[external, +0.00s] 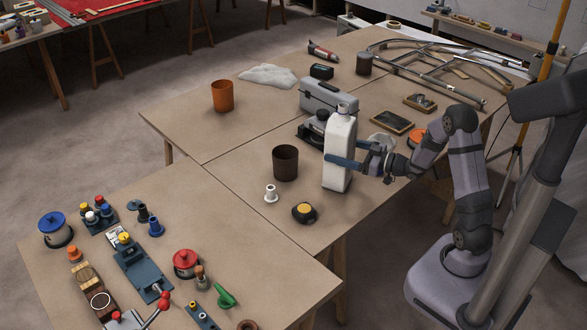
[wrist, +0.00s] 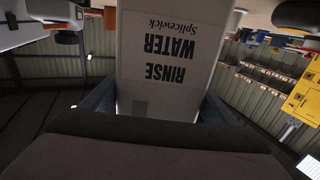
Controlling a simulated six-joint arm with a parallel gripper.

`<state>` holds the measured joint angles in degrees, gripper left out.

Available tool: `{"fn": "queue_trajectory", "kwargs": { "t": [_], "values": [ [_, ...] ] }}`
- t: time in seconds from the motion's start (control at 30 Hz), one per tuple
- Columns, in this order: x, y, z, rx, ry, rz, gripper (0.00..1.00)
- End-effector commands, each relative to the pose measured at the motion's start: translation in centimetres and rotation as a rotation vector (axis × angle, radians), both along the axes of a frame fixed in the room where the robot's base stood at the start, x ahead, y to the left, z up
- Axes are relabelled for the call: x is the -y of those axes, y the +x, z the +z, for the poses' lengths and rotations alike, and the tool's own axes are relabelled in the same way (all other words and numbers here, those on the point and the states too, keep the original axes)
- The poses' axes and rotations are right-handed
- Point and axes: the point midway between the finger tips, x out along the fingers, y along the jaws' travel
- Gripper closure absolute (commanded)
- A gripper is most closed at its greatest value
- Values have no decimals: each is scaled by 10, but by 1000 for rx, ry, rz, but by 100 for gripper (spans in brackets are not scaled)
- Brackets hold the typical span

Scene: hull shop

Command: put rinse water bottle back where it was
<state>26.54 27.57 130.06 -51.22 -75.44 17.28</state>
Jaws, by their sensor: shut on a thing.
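The rinse water bottle (external: 339,142) is a tall white bottle with a grey-white cap, upright at the near right part of the far table. In the wrist view the bottle (wrist: 165,85) fills the middle, and its "RINSE WATER Splicewick" label reads upside down. My gripper (external: 342,162) is shut on the bottle's body, with one blue finger along its near side; both fingers (wrist: 158,102) flank it in the wrist view. I cannot tell whether the bottle's base touches the table.
A dark brown cup (external: 285,163), a small white fitting (external: 271,194) and a yellow-topped black item (external: 304,212) stand left of the bottle. A grey toolbox (external: 327,97) is behind it. An orange cup (external: 222,96) stands farther left. Bare table (external: 235,160) lies between the cups.

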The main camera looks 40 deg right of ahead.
Motion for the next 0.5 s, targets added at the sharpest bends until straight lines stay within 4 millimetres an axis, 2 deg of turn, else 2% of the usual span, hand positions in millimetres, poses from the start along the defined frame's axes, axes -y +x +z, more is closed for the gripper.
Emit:
{"fn": "queue_trajectory", "kwargs": {
  "t": [0.5],
  "values": [
    [0,0,-8,4,0,0,68]
  ]
}}
